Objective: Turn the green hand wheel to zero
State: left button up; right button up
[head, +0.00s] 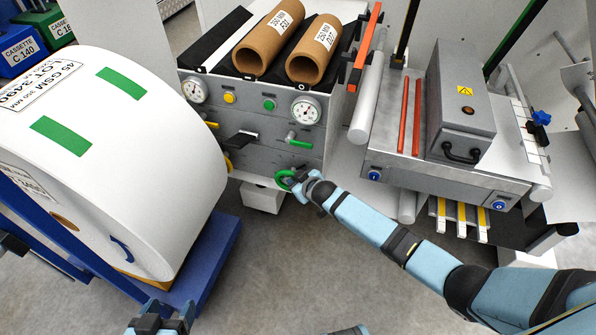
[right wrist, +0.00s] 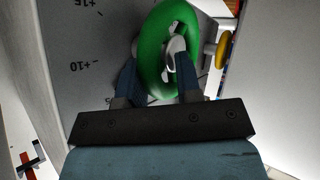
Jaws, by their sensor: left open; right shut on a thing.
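The green hand wheel (head: 283,181) is low on the front of the grey machine panel, partly hidden by my right gripper (head: 298,177). In the right wrist view the green wheel (right wrist: 150,58) fills the upper middle, and my right gripper's fingers (right wrist: 158,80) are shut on its rim, one on each side. Scale marks "+10" and "+15" (right wrist: 80,66) show on the panel to the left of the wheel; a zero mark and a pointer cannot be made out. My left gripper (head: 168,310) is open and empty at the bottom edge, near the blue cart.
A big white roll on a blue cart (head: 215,255) stands at left. The grey floor between cart and arm is clear.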

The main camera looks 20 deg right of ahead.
jog(key=r+g+h+p, duration=0.1)
jog(key=p, duration=0.1)
jog(key=w+r+n+g+h+p, duration=0.1)
jog(key=p, duration=0.1)
jog(key=shift+d+p, duration=0.1)
jog(key=shift+p, duration=0.25)
jog(key=g+h, duration=0.1)
jog(key=n+h+p, duration=0.1)
jog(key=a+g+h+p, duration=0.1)
jog(key=shift+w+g, duration=0.3)
jog(key=shift+w, duration=0.05)
pick_arm(q)
jog(key=shift+s+a+r+g+y, duration=0.15)
jog(key=shift+a+r+g+y, duration=0.1)
jog(key=shift+r, duration=0.3)
jog(key=shift+s+a+r+g+y, duration=0.15)
jog(key=shift+a+r+g, duration=0.1)
jog(key=shift+r, duration=0.25)
pick_arm(e)
jog(key=shift+n+h, duration=0.3)
jog(key=shift+w, duration=0.1)
jog(key=o, duration=0.8)
jog(key=shift+a+f, duration=0.1)
jog(key=shift+f, duration=0.05)
jog(key=shift+s+a+f, duration=0.15)
jog(key=shift+s, duration=0.05)
